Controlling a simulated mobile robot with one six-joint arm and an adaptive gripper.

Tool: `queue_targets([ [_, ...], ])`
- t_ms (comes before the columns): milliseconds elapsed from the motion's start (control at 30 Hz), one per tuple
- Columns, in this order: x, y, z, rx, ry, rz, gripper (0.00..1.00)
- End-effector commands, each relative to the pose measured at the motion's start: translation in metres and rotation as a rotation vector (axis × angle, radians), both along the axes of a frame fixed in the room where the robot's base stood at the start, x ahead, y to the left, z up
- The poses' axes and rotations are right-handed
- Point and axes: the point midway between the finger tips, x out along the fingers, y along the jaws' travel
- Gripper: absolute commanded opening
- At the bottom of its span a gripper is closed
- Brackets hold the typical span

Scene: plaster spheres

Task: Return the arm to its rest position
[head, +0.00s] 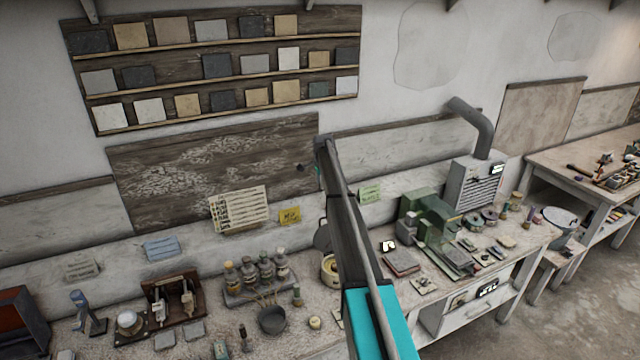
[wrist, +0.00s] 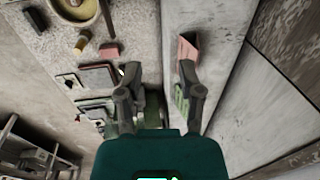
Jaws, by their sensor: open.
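My gripper (wrist: 156,75) shows in the wrist view with its two dark fingers spread apart. Nothing is held between them. Behind the gap lies a pale strip of bench top or wall; I cannot tell how far off it is. In the head view my arm (head: 352,220) rises from the bottom centre, with a teal section low down and a dark link reaching up in front of the wall. I cannot make out the gripper's fingers in the head view.
A cluttered workbench (head: 205,350) runs along the wall, with bottles (head: 266,268), a dark bowl (head: 272,319) and a green machine (head: 428,222) with a grey duct (head: 475,125) behind it. Tile shelves (head: 180,90) hang above. Open floor (head: 560,325) lies at lower right.

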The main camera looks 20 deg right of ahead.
Motion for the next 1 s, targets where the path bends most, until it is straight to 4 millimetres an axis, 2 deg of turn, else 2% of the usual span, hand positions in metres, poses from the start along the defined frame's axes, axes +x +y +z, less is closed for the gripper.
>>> queue_targets([
  [333,0.0,0.001,0.0,0.0,0.0,0.001,0.48],
  [467,-0.013,0.011,-0.007,-0.003,0.003,0.031,0.48],
  [533,-0.027,0.021,-0.013,-0.007,0.006,0.064,0.48],
  [667,-0.063,0.049,-0.029,-0.017,0.013,0.163,0.48],
  [1000,-0.2,0.139,-0.084,-0.052,0.041,0.544,0.48],
])
